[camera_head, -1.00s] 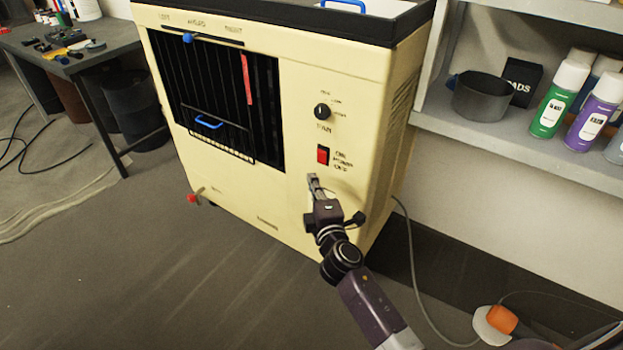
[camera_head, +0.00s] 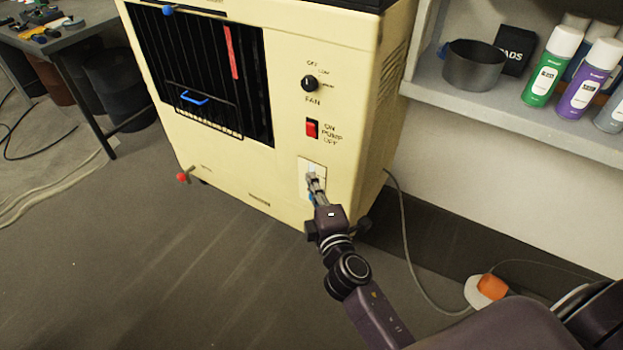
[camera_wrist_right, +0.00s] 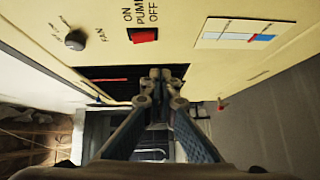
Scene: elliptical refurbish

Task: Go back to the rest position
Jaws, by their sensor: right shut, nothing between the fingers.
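My right gripper (camera_head: 314,184) is shut and empty in front of the lower right of a cream-coloured cooler (camera_head: 225,165). It sits below the red pump switch (camera_head: 312,129) and overlaps a white label (camera_head: 318,167) on the front panel. I cannot tell from the head view how far it is from the panel. In the right wrist view the closed fingertips (camera_wrist_right: 160,80) have nothing between them, and the red switch (camera_wrist_right: 144,35) and the label (camera_wrist_right: 243,33) show beyond. My left gripper is not in view.
A shelf (camera_head: 520,118) with a dark pot (camera_head: 473,65) and spray cans stands at the right. A workbench (camera_head: 75,40) with tools is at the far left. A cable (camera_head: 408,235) runs along the floor beside the cooler. The floor at left front is clear.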

